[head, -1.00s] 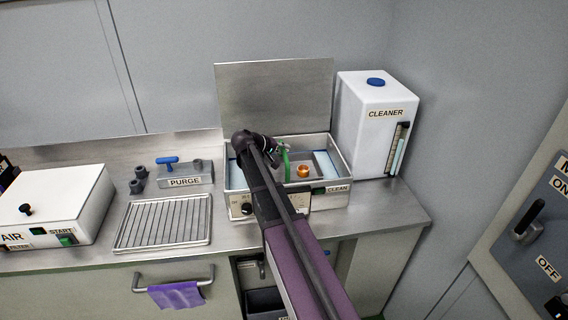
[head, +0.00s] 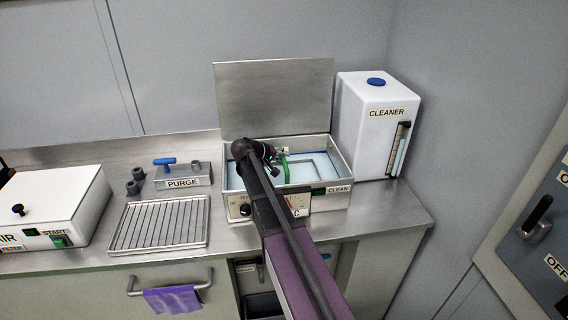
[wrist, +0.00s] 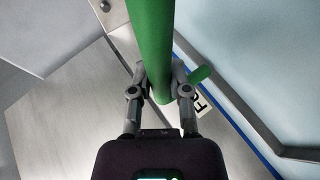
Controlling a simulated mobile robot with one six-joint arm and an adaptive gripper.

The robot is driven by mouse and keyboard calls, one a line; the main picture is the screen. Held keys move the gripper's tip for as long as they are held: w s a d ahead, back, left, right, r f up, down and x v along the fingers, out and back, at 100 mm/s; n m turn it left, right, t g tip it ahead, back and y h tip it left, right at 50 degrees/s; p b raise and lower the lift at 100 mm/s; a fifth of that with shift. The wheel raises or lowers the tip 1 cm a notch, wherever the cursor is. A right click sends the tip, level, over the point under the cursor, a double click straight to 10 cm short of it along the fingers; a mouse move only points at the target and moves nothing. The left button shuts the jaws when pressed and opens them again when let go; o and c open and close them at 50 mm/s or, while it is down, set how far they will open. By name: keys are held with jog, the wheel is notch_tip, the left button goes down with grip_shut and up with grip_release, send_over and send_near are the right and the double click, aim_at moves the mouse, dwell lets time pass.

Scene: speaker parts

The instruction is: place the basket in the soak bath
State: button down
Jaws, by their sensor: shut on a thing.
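The soak bath (head: 330,202) is a metal tank with a "CLEAN" label, holding pale blue liquid. The basket (head: 325,163) is inside it, with a thin grey rim outline showing at the liquid. Its lower part and contents are hidden by the liquid and my arm. My gripper (head: 276,157) is over the bath, partly hidden by my wrist. In the wrist view my gripper (wrist: 160,88) is shut on the green handle (wrist: 151,40). I cannot tell whether the basket touches the bottom.
The bath's lid (head: 275,95) stands open behind it. A white cleaner tank (head: 375,125) is close on the right. To the left are a wire rack (head: 160,224), the purge block (head: 183,176) and a white air box (head: 50,205).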

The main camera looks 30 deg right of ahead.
jog(key=shift+f+b, duration=0.3)
jog(key=shift+f, duration=0.3)
jog(key=c, duration=0.6)
grip_release()
jog(key=shift+r, duration=0.2)
jog(key=shift+a+r, duration=0.15)
jog(key=shift+a, duration=0.05)
jog(key=shift+p+v, duration=3.15)
jog(key=shift+v, duration=2.6)
